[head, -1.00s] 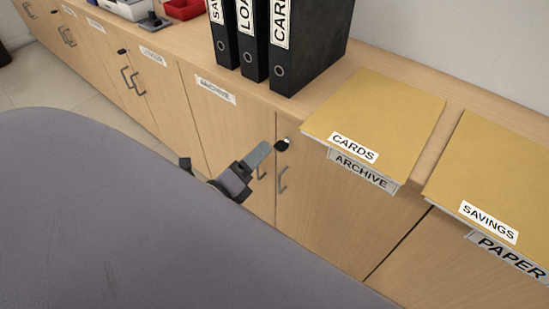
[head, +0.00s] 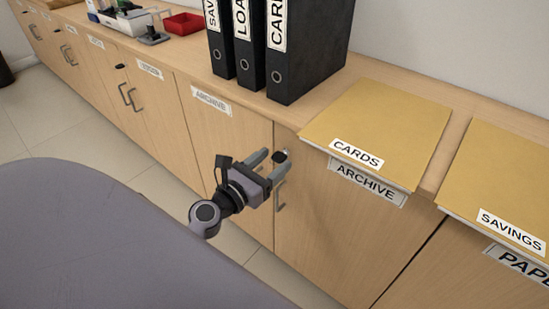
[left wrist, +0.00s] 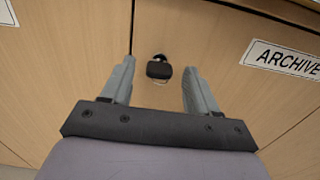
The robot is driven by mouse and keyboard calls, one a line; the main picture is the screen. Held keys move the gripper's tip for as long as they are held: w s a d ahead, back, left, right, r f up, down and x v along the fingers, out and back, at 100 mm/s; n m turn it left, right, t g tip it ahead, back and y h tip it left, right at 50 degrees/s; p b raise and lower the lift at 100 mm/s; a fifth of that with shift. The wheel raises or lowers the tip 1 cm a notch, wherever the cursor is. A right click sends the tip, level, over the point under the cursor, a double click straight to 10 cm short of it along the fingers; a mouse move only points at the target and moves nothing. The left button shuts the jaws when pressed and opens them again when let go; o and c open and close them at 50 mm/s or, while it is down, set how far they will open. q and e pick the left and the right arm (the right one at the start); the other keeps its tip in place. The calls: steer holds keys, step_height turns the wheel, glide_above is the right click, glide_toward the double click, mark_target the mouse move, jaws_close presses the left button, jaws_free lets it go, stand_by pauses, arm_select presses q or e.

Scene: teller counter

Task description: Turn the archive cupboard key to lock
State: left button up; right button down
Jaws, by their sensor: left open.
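The archive cupboard (head: 325,225) has a light wood door with an ARCHIVE label (head: 367,183). Its black-headed key (head: 280,156) sits in the lock near the door's upper left corner. In the left wrist view the key (left wrist: 159,69) shows its broad dark head, lying crosswise, with the silver lock partly hidden behind it. My left gripper (head: 267,162) is open in front of the door. In the left wrist view its fingers (left wrist: 157,85) stand on either side of the key, apart from it. My right gripper is not in view.
Grey bar handles (head: 281,195) stick out just below the lock. Yellow folders (head: 385,115) overhang the counter's front edge above the door. Black binders (head: 308,50) stand on the counter. A grey rounded surface (head: 90,240) fills the lower left.

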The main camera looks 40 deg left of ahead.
arm_select(q)
steer(key=shift+w+d, duration=0.1)
steer(key=shift+w, duration=0.7)
steer(key=c, duration=1.1)
steer(key=shift+o, duration=0.3)
